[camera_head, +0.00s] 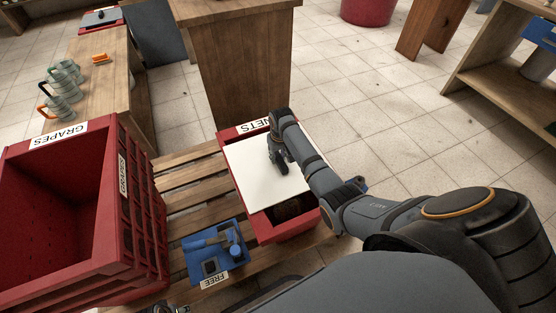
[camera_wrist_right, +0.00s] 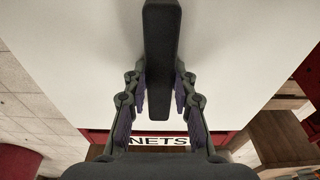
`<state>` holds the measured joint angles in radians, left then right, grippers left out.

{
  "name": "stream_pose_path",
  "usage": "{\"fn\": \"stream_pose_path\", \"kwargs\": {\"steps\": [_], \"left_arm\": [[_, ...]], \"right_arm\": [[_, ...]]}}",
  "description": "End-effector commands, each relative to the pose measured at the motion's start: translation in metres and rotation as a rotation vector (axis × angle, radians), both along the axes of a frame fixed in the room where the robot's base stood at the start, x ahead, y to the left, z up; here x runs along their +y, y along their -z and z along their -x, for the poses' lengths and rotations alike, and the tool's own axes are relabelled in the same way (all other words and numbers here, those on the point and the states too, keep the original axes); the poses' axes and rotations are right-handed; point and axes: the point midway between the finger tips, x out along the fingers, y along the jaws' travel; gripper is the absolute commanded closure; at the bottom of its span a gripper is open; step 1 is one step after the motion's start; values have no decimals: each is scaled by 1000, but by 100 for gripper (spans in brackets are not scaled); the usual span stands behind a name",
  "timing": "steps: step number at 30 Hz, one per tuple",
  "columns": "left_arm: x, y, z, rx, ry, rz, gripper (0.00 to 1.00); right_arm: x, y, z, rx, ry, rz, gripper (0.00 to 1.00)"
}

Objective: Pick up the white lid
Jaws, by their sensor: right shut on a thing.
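The white lid (camera_head: 248,174) is a flat panel over the red crate labelled NETS (camera_head: 284,232). It covers most of the crate's top, and a gap at the near end shows a dark inside. I cannot tell whether the lid rests on the rim or is slightly raised. My right gripper (camera_head: 279,165) is at the middle of the lid. In the right wrist view, its fingers (camera_wrist_right: 159,95) are shut on the lid's black bar handle (camera_wrist_right: 161,50), one on each side. A small dark part at the head view's bottom edge looks like my left gripper (camera_head: 168,308); its fingers are not clear.
A large open red crate labelled GRAPES (camera_head: 55,220) stands at left. A blue tray labelled FREE (camera_head: 195,268) with small items lies beside the NETS crate on a slatted wooden pallet (camera_head: 190,175). A wooden bench (camera_head: 90,90) holds mugs.

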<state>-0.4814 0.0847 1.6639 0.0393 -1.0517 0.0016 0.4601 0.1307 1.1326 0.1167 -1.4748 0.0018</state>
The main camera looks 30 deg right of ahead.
Motion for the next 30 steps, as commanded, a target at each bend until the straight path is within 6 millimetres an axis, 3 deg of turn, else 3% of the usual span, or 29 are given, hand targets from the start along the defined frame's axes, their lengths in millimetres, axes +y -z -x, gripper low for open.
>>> {"fn": "stream_pose_path", "kwargs": {"steps": [5,10,16,18,24,30], "left_arm": [[1,0,0,-4,0,-2,44],[10,27,14,0,-3,-16,44],[25,68,51,-9,-1,-38,44],[26,70,63,-6,-1,-39,44],[27,80,90,3,-1,-39,44],[28,83,103,8,-1,-39,44]], "right_arm": [[0,-8,-1,-3,0,0,100],[0,-38,-2,-6,0,0,100],[18,-78,29,-3,-1,-2,100],[26,-99,43,-4,-2,-2,100],[54,-118,90,0,0,-3,100],[68,-128,114,0,0,-2,100]]}}
